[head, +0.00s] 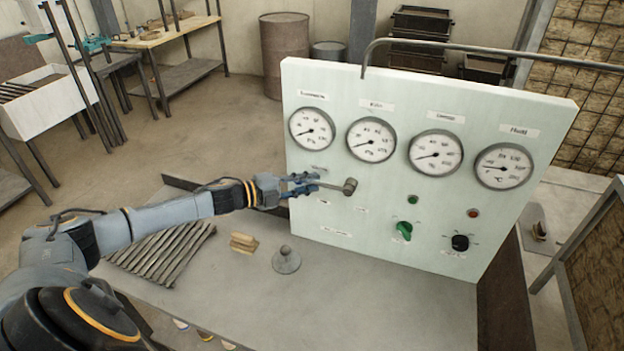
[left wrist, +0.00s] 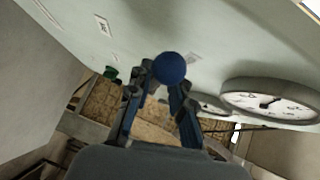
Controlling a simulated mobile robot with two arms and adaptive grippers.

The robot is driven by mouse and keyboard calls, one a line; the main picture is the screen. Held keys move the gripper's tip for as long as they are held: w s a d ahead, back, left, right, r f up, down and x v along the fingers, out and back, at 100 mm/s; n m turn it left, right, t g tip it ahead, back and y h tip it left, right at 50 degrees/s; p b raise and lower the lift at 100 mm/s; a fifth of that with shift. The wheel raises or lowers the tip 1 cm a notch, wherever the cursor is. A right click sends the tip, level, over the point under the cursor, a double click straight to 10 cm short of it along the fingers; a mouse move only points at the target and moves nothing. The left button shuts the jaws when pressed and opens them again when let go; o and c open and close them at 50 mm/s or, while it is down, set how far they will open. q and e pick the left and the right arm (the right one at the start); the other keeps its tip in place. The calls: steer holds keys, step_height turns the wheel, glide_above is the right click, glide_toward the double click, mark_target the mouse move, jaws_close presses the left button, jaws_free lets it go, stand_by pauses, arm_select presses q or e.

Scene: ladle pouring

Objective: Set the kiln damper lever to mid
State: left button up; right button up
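The damper lever, a short rod with a rounded knob (head: 349,187), sticks out from the left part of a pale green panel (head: 430,195), below the gauges. My left gripper (head: 317,181) reaches in from the left at the rod, its blue fingers apart and pointing toward the knob. In the left wrist view a dark round knob (left wrist: 170,67) shows at the tips of the left gripper (left wrist: 163,80), with a gap between the fingers. Whether the fingers touch the lever cannot be told. The scale labels beside the lever are too small to read. My right gripper is out of view.
Four dials run across the panel above a green knob (head: 403,231) and a black knob (head: 460,242). On the grey table (head: 220,300) lie a slatted rack (head: 163,250), small tan blocks (head: 243,243) and a grey knobbed lid (head: 286,260). A pipe (head: 470,46) runs over the panel.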

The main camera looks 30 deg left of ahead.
arm_select(q)
steer(key=shift+w+d, duration=0.2)
steer(key=shift+w, duration=0.15)
steer(key=shift+w+d+f, duration=0.1)
steer(key=shift+w+d, duration=0.05)
steer(key=shift+w, duration=0.05)
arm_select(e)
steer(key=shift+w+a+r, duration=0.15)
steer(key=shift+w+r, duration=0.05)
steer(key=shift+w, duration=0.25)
arm_select(q)
steer(key=shift+c, duration=0.5)
jaws_close()
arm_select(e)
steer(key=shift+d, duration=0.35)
